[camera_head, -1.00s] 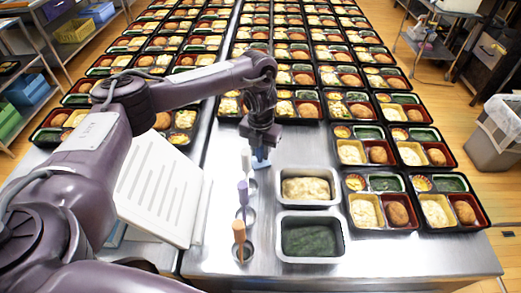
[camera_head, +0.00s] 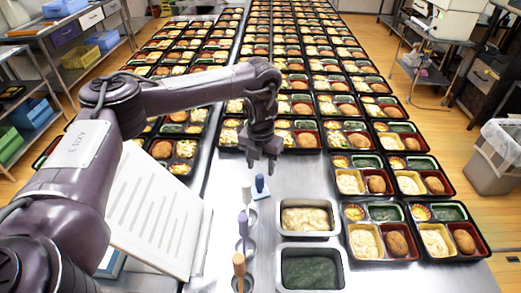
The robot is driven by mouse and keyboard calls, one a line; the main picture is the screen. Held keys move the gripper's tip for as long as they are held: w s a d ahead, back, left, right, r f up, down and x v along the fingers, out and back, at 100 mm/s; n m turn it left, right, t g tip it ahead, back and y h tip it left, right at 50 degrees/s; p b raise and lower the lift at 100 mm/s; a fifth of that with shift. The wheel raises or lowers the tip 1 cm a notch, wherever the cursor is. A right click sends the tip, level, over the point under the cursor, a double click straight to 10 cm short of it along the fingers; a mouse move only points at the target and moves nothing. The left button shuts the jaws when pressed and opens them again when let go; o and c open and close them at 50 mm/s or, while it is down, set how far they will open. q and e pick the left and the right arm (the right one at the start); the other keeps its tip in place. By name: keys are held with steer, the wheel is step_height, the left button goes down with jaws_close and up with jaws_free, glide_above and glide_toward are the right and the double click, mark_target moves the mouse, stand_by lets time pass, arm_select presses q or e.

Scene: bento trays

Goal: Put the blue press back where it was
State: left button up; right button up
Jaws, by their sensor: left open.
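The blue press (camera_head: 260,186) stands upright on the steel table, on a small light-blue base, just right of a pale-handled utensil. My left gripper (camera_head: 262,168) is open and empty, pointing down just above the press. Its fingers look apart from the press handle, though the exact gap is hard to judge. My right gripper is not in view.
A grey-handled utensil (camera_head: 243,224) and an orange-handled utensil (camera_head: 239,264) stand in round holders nearer me. A tray of pale food (camera_head: 283,229) and a tray of greens (camera_head: 284,283) are to the right.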

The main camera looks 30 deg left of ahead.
arm_select(q)
step_height(320, 180, up, 5)
steer(key=shift+f, duration=0.1)
stand_by(0.7)
